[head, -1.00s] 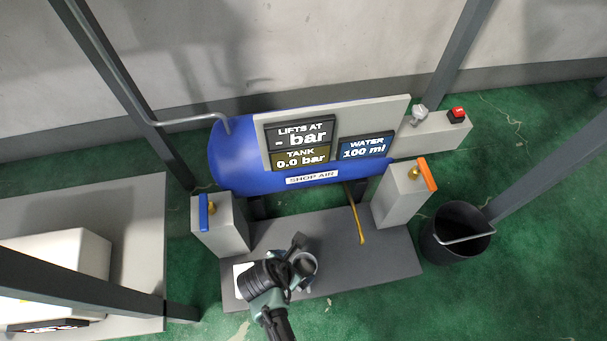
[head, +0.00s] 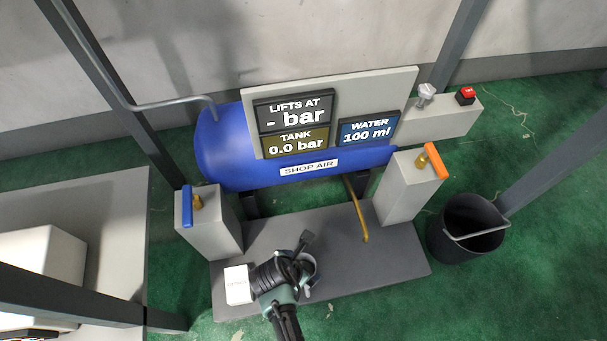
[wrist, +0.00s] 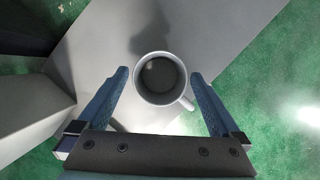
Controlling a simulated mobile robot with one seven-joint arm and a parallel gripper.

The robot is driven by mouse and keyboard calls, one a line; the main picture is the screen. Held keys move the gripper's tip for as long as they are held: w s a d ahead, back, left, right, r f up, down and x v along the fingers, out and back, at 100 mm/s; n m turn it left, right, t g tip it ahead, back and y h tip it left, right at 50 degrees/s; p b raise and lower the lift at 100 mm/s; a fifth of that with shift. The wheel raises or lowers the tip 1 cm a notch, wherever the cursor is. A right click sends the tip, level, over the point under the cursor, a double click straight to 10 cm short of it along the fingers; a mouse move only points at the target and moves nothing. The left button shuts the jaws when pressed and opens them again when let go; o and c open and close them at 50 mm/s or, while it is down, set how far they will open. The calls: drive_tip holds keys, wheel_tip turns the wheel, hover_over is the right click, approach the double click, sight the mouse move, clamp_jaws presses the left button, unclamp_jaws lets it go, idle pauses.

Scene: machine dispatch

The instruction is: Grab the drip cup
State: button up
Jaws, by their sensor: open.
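The drip cup (wrist: 160,78) is a light grey mug with a dark inside. In the wrist view it stands upright on the grey base plate (wrist: 108,55), its handle pointing to the lower right. My gripper (wrist: 164,75) is open, with one blue finger on each side of the cup's near part; I cannot tell whether either finger touches it. In the head view my gripper (head: 306,262) is low over the plate's front, and the cup (head: 309,284) is mostly hidden behind it.
A blue tank (head: 225,150) with display panels stands behind the plate. A blue-handled post (head: 212,225) is at left, an orange-handled post (head: 405,190) at right. A brass drain pipe (head: 358,212) comes down mid-plate. A black bucket (head: 470,240) stands on the green floor at right.

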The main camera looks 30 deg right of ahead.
sight(307, 261)
drive_tip(key=b+x, duration=0.2)
drive_tip(key=x, duration=0.1)
drive_tip(key=shift+s+a+f, duration=0.1)
drive_tip(key=shift+a+f, duration=0.05)
drive_tip(key=c, duration=1.1)
